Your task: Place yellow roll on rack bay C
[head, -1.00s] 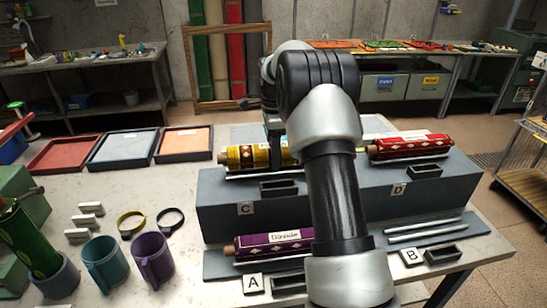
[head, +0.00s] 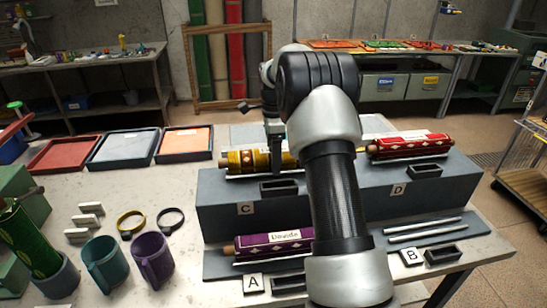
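The yellow roll (head: 243,161) lies lengthwise at bay C, on the left of the grey rack's upper step (head: 221,198). It appears to rest at the pale rails (head: 250,176), behind the small dark tray (head: 279,188) and above the "C" label (head: 246,208). Its right part is hidden behind my gripper and arm. My gripper (head: 277,165) points down at the roll's middle, with a finger in front of it. I cannot tell whether the fingers press on the roll or stand apart from it.
A red roll (head: 410,145) lies at bay D and a purple roll (head: 273,243) at bay A. Bay B's rails (head: 424,230) are bare. Cups (head: 104,262), rings (head: 171,219) and shallow trays (head: 185,143) stand on the table at left.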

